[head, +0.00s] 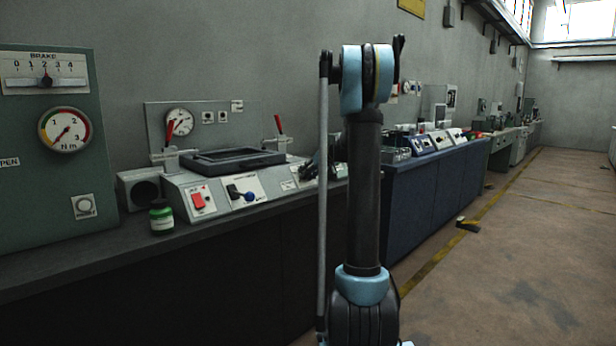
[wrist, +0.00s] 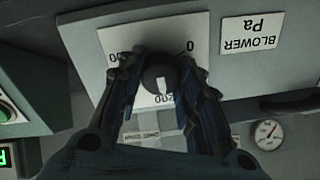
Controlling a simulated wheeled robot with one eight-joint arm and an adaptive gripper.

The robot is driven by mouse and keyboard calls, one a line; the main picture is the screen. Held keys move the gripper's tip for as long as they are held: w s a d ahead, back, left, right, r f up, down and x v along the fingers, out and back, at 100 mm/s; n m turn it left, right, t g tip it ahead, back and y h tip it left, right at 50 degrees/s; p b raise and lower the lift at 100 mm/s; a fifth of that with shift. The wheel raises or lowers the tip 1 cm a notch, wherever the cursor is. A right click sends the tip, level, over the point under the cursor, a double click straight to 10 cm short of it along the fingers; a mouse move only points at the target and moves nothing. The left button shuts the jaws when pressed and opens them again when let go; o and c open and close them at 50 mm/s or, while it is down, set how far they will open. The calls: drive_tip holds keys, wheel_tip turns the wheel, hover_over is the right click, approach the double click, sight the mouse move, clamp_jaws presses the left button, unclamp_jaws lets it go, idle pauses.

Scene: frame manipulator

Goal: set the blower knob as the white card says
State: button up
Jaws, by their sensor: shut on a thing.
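In the wrist view the blower knob (wrist: 157,78) is a dark round knob on a white scale plate (wrist: 118,40), seen upside down. Its white pointer faces down in the picture, toward a partly hidden number. A "0" shows at the upper right of the plate, and a partly covered number at the left. My gripper (wrist: 158,72) is shut on the knob, one finger on each side. The "BLOWER Pa" label (wrist: 252,33) is beside the plate. I cannot make out a white card with a readable setting in either view.
In the wrist view a small gauge (wrist: 268,133) is at lower right, a green button (wrist: 6,111) at left. In the head view a bench machine (head: 225,185) has red-handled clamps; a green jar (head: 161,216) stands nearby. The floor at right (head: 530,240) is mostly clear.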

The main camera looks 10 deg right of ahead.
drive_tip(key=m, duration=0.6)
drive_tip(key=shift+d+m, duration=0.1)
drive_tip(key=shift+m, duration=0.3)
drive_tip(key=m, duration=1.2)
drive_tip(key=shift+m+t+h, duration=0.3)
drive_tip(key=shift+m+t, duration=0.1)
drive_tip(key=m, duration=0.6)
drive_tip(key=shift+m, duration=0.3)
drive_tip(key=shift+w+r, duration=0.1)
drive_tip(key=o, duration=1.1)
drive_tip(key=v, duration=1.1)
drive_tip(key=shift+s+r, duration=0.25)
drive_tip(key=shift+s, duration=0.1)
